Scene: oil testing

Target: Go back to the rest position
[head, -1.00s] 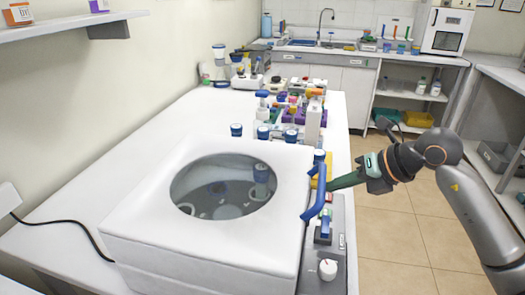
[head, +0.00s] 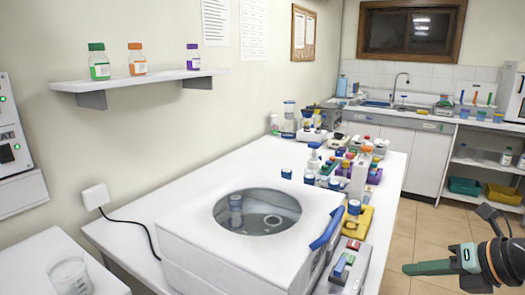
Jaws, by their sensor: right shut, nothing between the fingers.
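My right gripper (head: 428,268) is at the lower right of the head view. Its green fingers point left and are shut with nothing between them. It is held out over the floor side, clear of the bench and apart from the blue handle (head: 327,230) of the white machine. The white machine (head: 190,232) has a round window in its top, with a blue-capped container visible inside. My left gripper is not in view.
The white bench (head: 215,160) carries several bottles and racks (head: 345,165) behind the machine. A wall shelf (head: 140,80) with three capped bottles is at the left. A beaker (head: 70,275) stands at the lower left. Tiled floor (head: 420,225) is open between bench and right-hand cabinets.

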